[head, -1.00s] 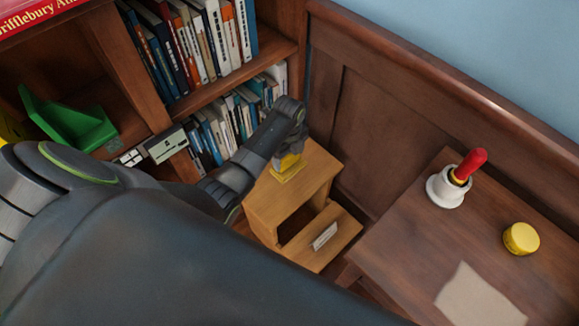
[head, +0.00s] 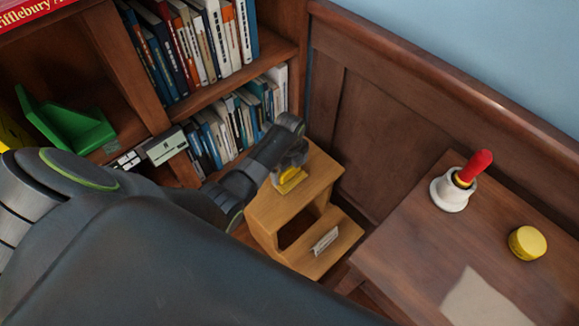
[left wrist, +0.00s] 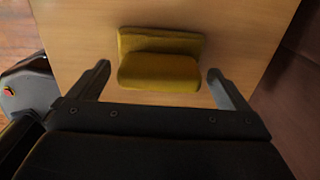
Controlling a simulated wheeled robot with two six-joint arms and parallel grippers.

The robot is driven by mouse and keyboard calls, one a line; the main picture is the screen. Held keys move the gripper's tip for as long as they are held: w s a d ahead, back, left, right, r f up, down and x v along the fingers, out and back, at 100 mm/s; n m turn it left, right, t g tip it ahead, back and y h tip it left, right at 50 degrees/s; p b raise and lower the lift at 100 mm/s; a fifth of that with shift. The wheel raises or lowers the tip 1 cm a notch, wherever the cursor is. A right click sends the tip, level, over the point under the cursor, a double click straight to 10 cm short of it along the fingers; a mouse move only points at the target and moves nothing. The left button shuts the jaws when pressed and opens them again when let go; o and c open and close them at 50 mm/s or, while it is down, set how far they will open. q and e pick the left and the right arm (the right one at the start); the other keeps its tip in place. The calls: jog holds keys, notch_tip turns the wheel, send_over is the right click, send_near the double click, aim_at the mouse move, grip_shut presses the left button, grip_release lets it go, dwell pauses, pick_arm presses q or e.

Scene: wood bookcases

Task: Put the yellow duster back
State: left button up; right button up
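The yellow duster (head: 291,182) lies on top of a small light-wood step stool (head: 265,210) in the head view. In the left wrist view the duster (left wrist: 160,72) looks like a folded yellow pad on the bare wooden top. My left gripper (head: 288,168) is over it, pointing down. In the left wrist view the fingers of my left gripper (left wrist: 158,72) are apart, one at each side of the duster, with a visible gap on both sides. My right gripper is not in view.
A bookcase (head: 215,90) with books stands behind the stool. A green bookend-like object (head: 72,125) sits on its left shelf.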

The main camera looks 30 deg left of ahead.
pick_arm(q)
jog(key=shift+r, duration=0.35)
notch_tip(320, 180, up, 12)
jog(key=p, duration=0.3)
jog(key=shift+f, duration=0.2)
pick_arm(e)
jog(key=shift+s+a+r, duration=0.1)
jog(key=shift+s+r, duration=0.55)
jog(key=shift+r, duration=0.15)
pick_arm(q)
jog(key=shift+s+f, duration=0.1)
